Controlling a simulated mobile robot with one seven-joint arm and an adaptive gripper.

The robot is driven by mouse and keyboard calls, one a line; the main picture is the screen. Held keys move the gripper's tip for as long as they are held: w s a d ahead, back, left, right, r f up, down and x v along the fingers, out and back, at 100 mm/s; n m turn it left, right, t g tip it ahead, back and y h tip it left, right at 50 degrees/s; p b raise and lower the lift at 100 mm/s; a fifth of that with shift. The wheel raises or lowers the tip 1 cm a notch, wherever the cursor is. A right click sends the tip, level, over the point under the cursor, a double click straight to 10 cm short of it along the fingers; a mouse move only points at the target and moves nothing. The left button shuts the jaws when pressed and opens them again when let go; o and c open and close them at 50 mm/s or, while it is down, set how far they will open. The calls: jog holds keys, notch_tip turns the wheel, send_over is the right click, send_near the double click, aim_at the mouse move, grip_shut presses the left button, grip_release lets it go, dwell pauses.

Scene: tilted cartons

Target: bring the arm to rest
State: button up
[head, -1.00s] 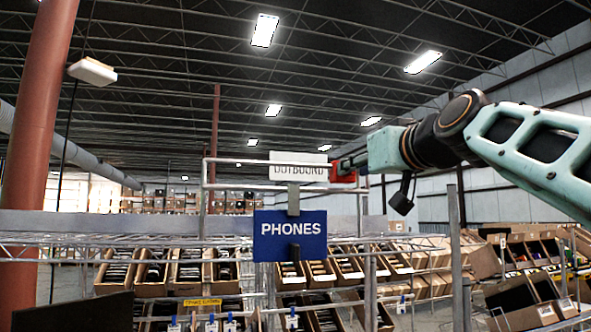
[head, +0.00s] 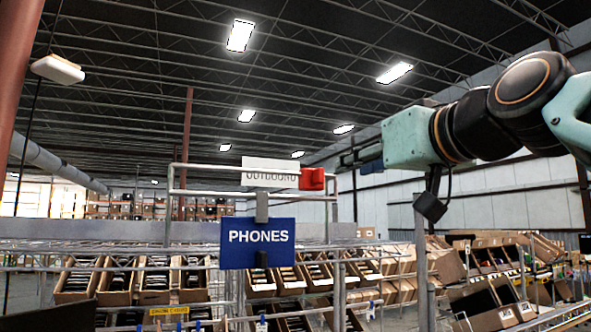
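My arm reaches in from the right edge in the head view, ending in a pale green wrist housing. My gripper (head: 345,160) points left from it, dark and thin, seen nearly edge-on; its finger gap cannot be made out. A red block-like object (head: 312,178) sits at the rail by the right end of the white OUTBOUND sign (head: 268,171). The gripper appears to the right of and above the red object, with a small gap in the picture. Nothing is visible held in it.
A blue PHONES sign (head: 258,243) hangs below the metal rail frame (head: 333,215). Racks of tilted cartons (head: 140,280) fill the lower view, with more cartons (head: 505,250) at right. A metal post (head: 421,255) stands below my wrist. The space above the racks is open.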

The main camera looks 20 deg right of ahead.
jog(key=shift+s, duration=0.1)
dwell(0.5)
jog(key=a+f+g+y, duration=0.1)
jog(key=a+f+g, duration=0.35)
jog(key=f, duration=0.85)
jog(key=a+f+g, duration=0.2)
jog(key=a+f, duration=0.5)
jog(key=f, duration=0.6)
jog(key=s+a+f+g, duration=0.1)
jog(key=s+f+g, duration=0.1)
jog(key=f, duration=0.6)
jog(key=s+a+f+g+h, duration=0.1)
jog(key=s+f, duration=0.3)
jog(key=f, duration=0.5)
jog(key=s+a+f+g, duration=0.1)
jog(key=s+f+g, duration=0.2)
jog(key=f, duration=0.5)
jog(key=shift+s+a+f+h+p, duration=0.3)
jog(key=shift+s+f+p, duration=0.1)
jog(key=shift+s, duration=0.15)
